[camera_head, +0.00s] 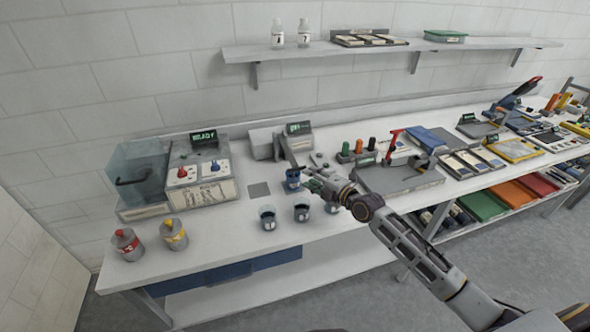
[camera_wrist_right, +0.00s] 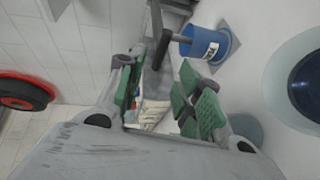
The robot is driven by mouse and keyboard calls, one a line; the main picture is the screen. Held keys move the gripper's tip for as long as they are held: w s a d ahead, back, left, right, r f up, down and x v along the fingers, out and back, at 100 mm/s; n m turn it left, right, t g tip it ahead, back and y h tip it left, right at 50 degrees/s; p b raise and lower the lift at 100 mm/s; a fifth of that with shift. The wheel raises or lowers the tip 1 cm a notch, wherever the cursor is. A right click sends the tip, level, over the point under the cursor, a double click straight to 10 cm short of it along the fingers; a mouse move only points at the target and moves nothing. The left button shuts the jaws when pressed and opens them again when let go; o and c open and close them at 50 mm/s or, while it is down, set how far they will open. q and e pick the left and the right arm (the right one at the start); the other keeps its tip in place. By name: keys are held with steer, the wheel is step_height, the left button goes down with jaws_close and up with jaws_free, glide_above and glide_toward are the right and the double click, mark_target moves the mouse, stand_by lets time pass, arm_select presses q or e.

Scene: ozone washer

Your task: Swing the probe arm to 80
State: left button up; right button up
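The probe meter (camera_head: 268,143) is a grey unit with a small green display (camera_head: 298,128), standing against the wall. Its probe arm (camera_head: 287,151) slants down and forward over a blue cup (camera_head: 293,180). My right gripper (camera_head: 322,186) is just right of the blue cup, close to the probe arm's lower end. In the right wrist view the green-padded fingers (camera_wrist_right: 160,95) are apart with nothing clamped. A dark rod (camera_wrist_right: 161,49), apparently part of the probe arm, shows beyond the gap, beside the blue cup (camera_wrist_right: 208,44). The display reading is too small to tell. My left gripper is out of view.
Several grey cups, including one at front left (camera_head: 267,217) and one beside it (camera_head: 302,213), stand near my right gripper. A washer unit with knobs (camera_head: 203,177) stands left.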

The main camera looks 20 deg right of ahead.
mark_target(295, 170)
steer(key=shift+p+x, duration=0.6)
steer(key=shift+x, duration=3.95)
steer(key=shift+f, duration=0.1)
steer(key=c, duration=0.7)
steer(key=shift+f, duration=0.1)
jaws_close()
